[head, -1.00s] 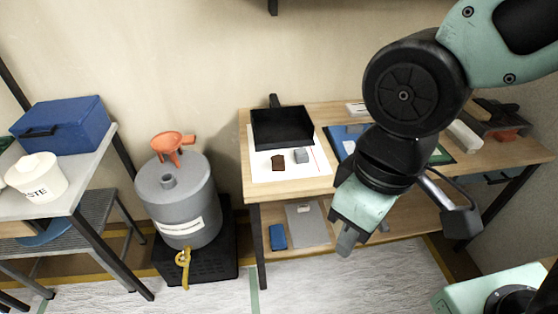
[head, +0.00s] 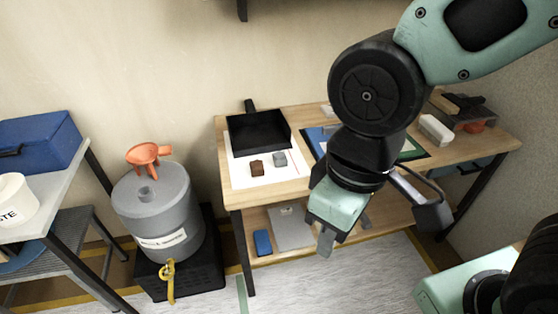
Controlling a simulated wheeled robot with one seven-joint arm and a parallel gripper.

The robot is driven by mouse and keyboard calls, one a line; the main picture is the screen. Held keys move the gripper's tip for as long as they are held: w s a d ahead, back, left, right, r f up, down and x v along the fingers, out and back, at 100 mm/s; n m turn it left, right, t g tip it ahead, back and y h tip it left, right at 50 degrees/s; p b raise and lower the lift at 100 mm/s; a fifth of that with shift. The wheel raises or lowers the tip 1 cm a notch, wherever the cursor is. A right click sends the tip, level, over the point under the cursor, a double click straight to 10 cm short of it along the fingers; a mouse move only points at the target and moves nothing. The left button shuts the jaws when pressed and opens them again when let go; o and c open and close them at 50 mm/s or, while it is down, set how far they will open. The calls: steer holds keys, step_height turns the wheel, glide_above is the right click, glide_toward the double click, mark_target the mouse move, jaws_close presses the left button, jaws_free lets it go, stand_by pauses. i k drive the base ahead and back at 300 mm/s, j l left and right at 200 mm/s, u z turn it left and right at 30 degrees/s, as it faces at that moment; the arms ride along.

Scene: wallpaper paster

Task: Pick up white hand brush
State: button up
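A white block-like thing (head: 436,129), which looks like the white hand brush, lies on the right part of the wooden workbench (head: 462,152). Its bristles cannot be made out. My gripper (head: 346,231) hangs in front of the bench, lower and to the left of the white thing in the picture. Its two fingers are apart with nothing seen between them. My arm hides the middle of the bench top.
A black dustpan (head: 259,132), a brown block (head: 257,168) and a grey block (head: 280,159) are on the bench's left.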

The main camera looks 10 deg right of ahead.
mark_target(438, 134)
steer(key=i+l+z, duration=0.3)
steer(key=i, duration=0.4)
steer(key=i+z, duration=0.35)
steer(key=i, duration=0.3)
